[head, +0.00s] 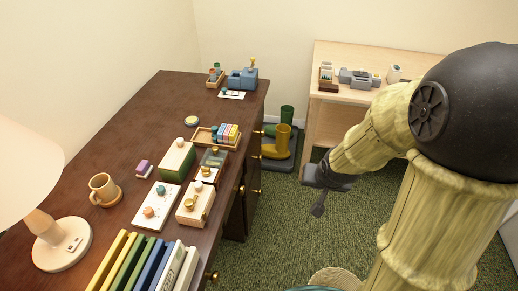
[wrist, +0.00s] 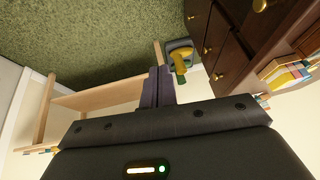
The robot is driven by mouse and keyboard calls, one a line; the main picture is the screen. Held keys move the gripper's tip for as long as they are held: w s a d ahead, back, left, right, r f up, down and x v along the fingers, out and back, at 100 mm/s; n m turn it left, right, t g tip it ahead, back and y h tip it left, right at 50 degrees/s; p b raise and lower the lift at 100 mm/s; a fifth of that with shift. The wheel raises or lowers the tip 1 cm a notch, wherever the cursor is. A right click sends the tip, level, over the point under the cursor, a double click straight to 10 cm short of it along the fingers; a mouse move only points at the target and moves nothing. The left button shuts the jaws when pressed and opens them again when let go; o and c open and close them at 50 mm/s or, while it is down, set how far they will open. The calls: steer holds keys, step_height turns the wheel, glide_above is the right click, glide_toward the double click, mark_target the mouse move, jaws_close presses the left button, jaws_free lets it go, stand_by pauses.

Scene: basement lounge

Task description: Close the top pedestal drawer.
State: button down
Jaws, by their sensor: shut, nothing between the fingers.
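The dark wooden desk (head: 135,110) runs along the left of the head view. Its drawer fronts with brass knobs (head: 257,191) face right and are seen at a steep angle. In the wrist view the dark drawer fronts (wrist: 230,58) are at the upper right, with several brass knobs. I cannot tell which one is the top pedestal drawer or how far it stands out. My gripper (head: 318,208) is over the carpet, right of the desk and apart from the drawers. In the wrist view its fingers (wrist: 157,88) are together and empty.
Yellow and green boots (head: 278,145) stand on a dark tray beyond the desk. A light wooden shelf table (head: 330,105) is behind my arm. Blocks, boxes, a mug (head: 104,189), books and a lamp (head: 60,243) crowd the desktop. Green carpet (head: 285,235) beside the desk is mostly clear.

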steer(key=w+a+f+m+t+y+b, duration=0.3)
steer(key=w+f+m+t+y+b, duration=0.1)
steer(key=w+b, duration=0.3)
steer(key=w+a+f+m+t+y+b, duration=0.3)
steer(key=w+f+m+t+y+b, duration=0.2)
steer(key=w, duration=0.7)
steer(key=shift+a+f+y+b, duration=0.3)
steer(key=shift+f+y+b, duration=0.2)
steer(key=shift+f+b, duration=0.4)
steer(key=s+a+b+x, duration=0.1)
steer(key=b+x, duration=0.4)
steer(key=x, duration=0.7)
steer(key=shift+a+r+b, duration=0.2)
steer(key=shift+a+b, duration=0.1)
steer(key=shift+a, duration=0.55)
